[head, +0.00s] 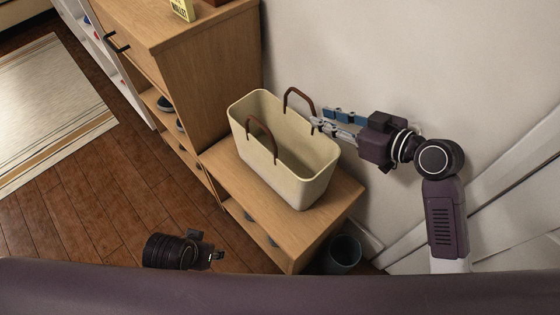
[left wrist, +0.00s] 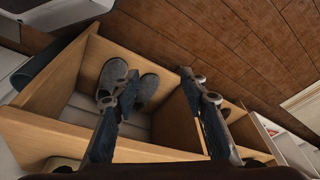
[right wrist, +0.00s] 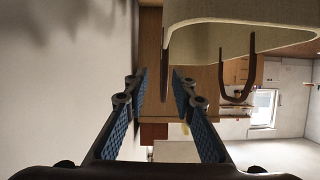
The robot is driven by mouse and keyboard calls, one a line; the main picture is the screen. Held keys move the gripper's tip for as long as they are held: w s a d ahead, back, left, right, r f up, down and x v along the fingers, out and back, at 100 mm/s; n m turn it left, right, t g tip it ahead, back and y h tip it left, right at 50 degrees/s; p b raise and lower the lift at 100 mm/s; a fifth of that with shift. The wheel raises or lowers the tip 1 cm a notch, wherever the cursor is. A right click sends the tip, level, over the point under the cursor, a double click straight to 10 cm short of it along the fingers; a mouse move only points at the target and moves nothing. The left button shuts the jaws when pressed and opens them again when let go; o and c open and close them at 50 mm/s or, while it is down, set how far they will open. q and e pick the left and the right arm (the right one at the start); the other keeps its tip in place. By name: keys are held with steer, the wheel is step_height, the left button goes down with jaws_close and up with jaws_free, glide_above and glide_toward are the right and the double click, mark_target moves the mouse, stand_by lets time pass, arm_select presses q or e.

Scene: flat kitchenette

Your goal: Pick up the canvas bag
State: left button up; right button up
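The cream canvas bag (head: 305,185) stands upright on a low wooden shoe bench (head: 335,212), with two brown loop handles raised. My right gripper (head: 318,117) is open beside the bag's far handle (head: 298,92), near its right foot. My left gripper (head: 217,256) is low, in front of the bench. The left wrist view shows its fingers (left wrist: 159,78) apart and empty, facing the bench's compartments.
Grey slippers (left wrist: 145,90) lie in a bench compartment. A taller wooden cabinet (head: 205,75) stands left of the bag. A wall (head: 400,50) is close behind my right gripper. A dark bin (head: 343,253) stands right of the bench. The wooden floor (head: 110,205) at left is clear.

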mark_target(302, 120)
steer(key=a+f+b, duration=0.1)
steer(key=w+a+f, duration=0.1)
steer(key=f, duration=0.1)
steer(key=w+a+f+b, duration=0.1)
steer(key=shift+w+f+b, duration=0.2)
steer(key=shift+b, duration=0.1)
steer(key=x, duration=0.3)
steer(key=shift+w+a+f+b, duration=0.1)
steer(key=shift+a+f+b, duration=0.05)
steer(key=shift+a+b, duration=0.15)
arm_select(q)
steer(key=v, duration=0.6)
steer(key=shift+w+a, duration=0.1)
steer(key=shift+w, duration=0.05)
arm_select(e)
steer(key=shift+c, duration=0.4)
jaws_close()
